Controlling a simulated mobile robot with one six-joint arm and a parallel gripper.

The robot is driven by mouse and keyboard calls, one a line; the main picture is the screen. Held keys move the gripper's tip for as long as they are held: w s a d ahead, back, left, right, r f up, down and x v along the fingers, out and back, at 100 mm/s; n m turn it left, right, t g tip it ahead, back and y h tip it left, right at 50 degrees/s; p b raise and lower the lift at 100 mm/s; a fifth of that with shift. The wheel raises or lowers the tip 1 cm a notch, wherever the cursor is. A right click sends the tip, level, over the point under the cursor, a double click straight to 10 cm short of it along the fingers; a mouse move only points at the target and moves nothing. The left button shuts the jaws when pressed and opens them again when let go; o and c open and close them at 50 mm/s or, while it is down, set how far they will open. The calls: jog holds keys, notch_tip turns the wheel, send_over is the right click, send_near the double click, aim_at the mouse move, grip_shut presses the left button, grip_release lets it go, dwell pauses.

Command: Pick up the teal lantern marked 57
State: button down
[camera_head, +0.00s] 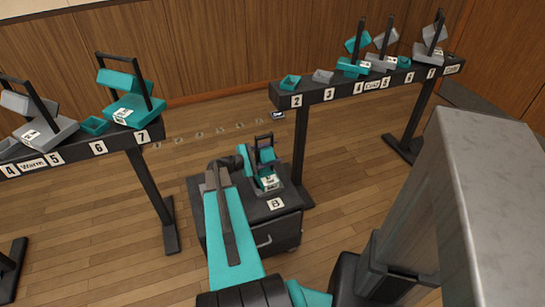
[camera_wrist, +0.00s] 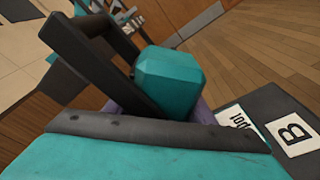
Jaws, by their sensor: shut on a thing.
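A teal lantern (camera_head: 267,155) with a dark handle frame and a white tag on its base is at the top of the dark cabinet (camera_head: 250,217) in the head view. The tag's number is too small to read. My gripper (camera_head: 249,161) is at the lantern's left side and shut on it. In the wrist view the lantern's teal block (camera_wrist: 168,82) and dark handle (camera_wrist: 95,55) are close to the camera, with purple edges of the fingers partly showing. I cannot tell whether the base touches the cabinet top.
The cabinet has a white B label (camera_head: 275,204). A dark rail (camera_head: 340,94) at the back right carries teal and grey lanterns and small trays. Another rail (camera_head: 82,156) stands at the left with more lanterns.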

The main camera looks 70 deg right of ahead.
jog(key=shift+w+a+r, duration=0.1)
jog(key=shift+a+r, duration=0.05)
jog(key=shift+r, duration=0.45)
jog(key=shift+a+r, duration=0.15)
jog(key=shift+r, duration=0.4)
jog(key=w+a, duration=0.2)
jog(key=a, duration=0.5)
jog(key=w+a+r+b, duration=0.1)
jog(key=w+a, duration=0.2)
jog(key=a, duration=0.4)
jog(key=shift+w+a+r, duration=0.15)
jog(key=shift+w+r, duration=0.05)
jog(key=shift+w, duration=0.05)
